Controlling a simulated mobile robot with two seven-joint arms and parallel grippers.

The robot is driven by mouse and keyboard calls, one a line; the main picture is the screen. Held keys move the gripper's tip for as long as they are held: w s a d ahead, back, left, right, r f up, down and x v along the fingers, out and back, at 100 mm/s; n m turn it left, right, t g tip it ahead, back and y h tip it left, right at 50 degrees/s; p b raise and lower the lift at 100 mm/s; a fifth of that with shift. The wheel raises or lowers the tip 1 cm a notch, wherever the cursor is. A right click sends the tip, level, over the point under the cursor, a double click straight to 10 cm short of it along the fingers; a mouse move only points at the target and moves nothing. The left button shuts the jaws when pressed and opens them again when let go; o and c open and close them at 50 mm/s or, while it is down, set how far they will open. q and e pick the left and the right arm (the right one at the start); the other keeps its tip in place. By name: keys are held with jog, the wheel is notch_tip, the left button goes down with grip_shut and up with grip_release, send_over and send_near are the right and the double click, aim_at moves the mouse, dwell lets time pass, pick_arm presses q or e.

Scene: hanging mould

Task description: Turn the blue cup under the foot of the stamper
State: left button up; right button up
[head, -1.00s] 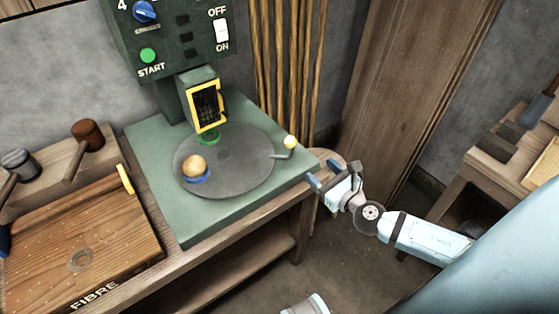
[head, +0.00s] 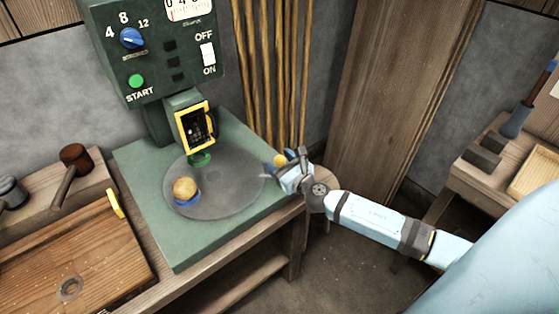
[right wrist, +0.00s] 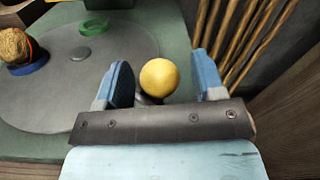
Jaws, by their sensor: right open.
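The blue cup (head: 187,200) sits at the near left of the grey turntable (head: 232,197), with a brown ball (head: 184,187) in it. Both also show at the left of the right wrist view. A green cup (head: 200,160) is on the far side of the turntable, under the yellow-framed stamper (head: 195,127). The turntable's crank has a yellow knob (right wrist: 159,78). My right gripper (head: 290,159) is open at the knob; in the right wrist view the knob appears between its two blue fingers, with gaps on both sides. My left gripper is not in view.
The green control box (head: 155,50) with dial, START button and ON/OFF switch stands above the turntable. Wooden poles (head: 270,70) lean behind the crank. A wooden board (head: 60,260) and a mallet (head: 72,165) are at left. A side bench (head: 480,180) is at right.

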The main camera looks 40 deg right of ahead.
jog(key=shift+w, duration=0.1)
grip_shut()
jog(key=shift+a, duration=0.1)
